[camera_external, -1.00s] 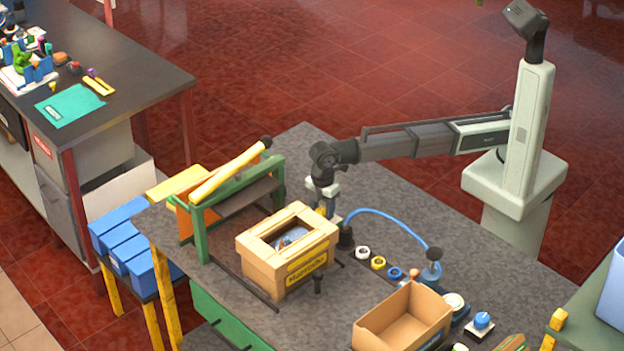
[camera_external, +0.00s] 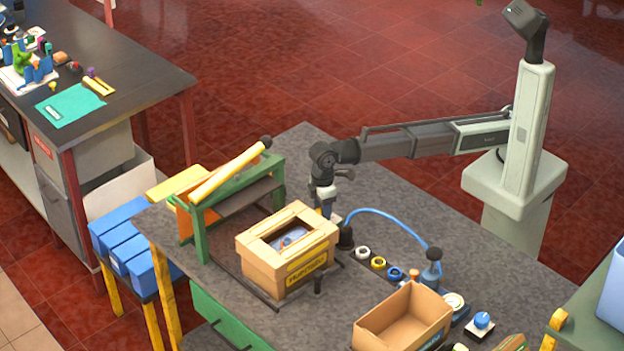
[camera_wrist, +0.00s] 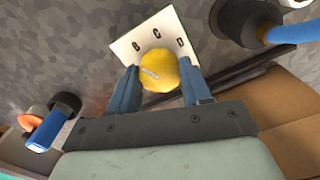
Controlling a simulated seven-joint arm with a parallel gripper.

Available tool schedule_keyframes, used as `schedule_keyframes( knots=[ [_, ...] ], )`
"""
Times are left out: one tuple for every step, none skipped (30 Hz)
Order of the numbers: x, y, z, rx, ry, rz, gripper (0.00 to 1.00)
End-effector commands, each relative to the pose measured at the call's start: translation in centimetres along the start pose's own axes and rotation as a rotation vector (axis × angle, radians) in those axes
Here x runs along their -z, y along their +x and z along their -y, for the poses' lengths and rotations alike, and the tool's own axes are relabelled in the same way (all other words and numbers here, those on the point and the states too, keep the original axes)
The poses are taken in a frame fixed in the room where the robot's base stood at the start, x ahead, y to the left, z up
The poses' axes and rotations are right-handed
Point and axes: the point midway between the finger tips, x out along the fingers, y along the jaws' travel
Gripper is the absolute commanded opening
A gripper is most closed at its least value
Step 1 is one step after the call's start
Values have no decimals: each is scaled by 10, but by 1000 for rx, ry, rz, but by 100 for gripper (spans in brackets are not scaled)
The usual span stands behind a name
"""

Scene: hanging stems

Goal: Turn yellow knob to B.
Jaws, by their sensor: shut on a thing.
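The yellow knob (camera_wrist: 162,64) sits on a white plate in the wrist view. The plate (camera_wrist: 120,47) carries dark letters that read as B, C and D along its far side, B at the left. A pale pointer line on the knob lies toward the left, slightly upward, below the B; its exact setting is hard to read. My gripper (camera_wrist: 159,74) has its blue fingers on both sides of the knob and is shut on it. In the external view my gripper (camera_external: 326,207) is low over the table behind the wooden box, and the knob is hidden.
A wooden box (camera_external: 262,262) stands just in front of my gripper. A black bell-shaped fitting with a blue hose (camera_external: 385,215) is close on the right. Several ring-shaped parts (camera_external: 378,263) and an open cardboard box (camera_external: 400,335) lie further right. A green frame (camera_external: 200,235) stands left.

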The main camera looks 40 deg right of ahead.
Motion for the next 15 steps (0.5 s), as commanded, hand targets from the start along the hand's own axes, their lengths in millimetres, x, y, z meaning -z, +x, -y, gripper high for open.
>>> schedule_keyframes(
  knots=[
    [0, 0, 0, 0, 2, 0, 18],
    [0, 0, 0, 0, 3, 0, 18],
    [0, 0, 0, 0, 3, 0, 18],
    [0, 0, 0, 0, 3, 0, 18],
    [0, 0, 0, 0, 3, 0, 18],
    [0, 0, 0, 0, 3, 0, 18],
    [0, 0, 0, 0, 2, 0, 18],
    [0, 0, 0, 0, 2, 0, 18],
    [0, 0, 0, 0, 2, 0, 18],
    [0, 0, 0, 0, 2, 0, 18],
    [0, 0, 0, 0, 2, 0, 50],
    [0, 0, 0, 0, 2, 0, 54],
    [0, 0, 0, 0, 2, 0, 56],
    [0, 0, 0, 0, 2, 0, 59],
    [0, 0, 0, 0, 2, 0, 63]
  ],
)
